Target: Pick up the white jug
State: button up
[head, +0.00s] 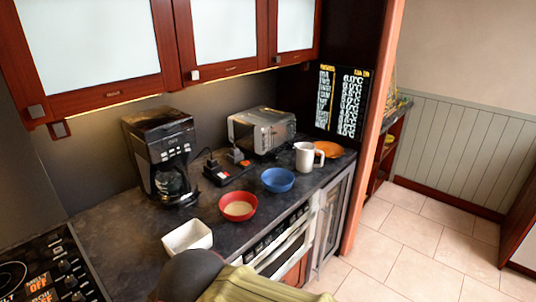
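The white jug (305,157) stands upright on the dark countertop (118,237), towards its far right end. Its handle points to the right. The jug is in front of the toaster and to the right of the blue bowl, with nothing holding it. What seems to be part of my arm shows at the bottom edge, over the counter's front edge. My gripper is not in view.
A blue bowl (278,180), a red bowl (238,207) and a white square bowl (187,237) stand along the counter's front. A coffee maker (160,150) and a silver toaster (262,131) stand behind. An orange plate (328,149) lies right of the jug, near a tall wooden panel (372,140).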

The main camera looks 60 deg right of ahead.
aim_at(308, 158)
jog(key=z, duration=2.3)
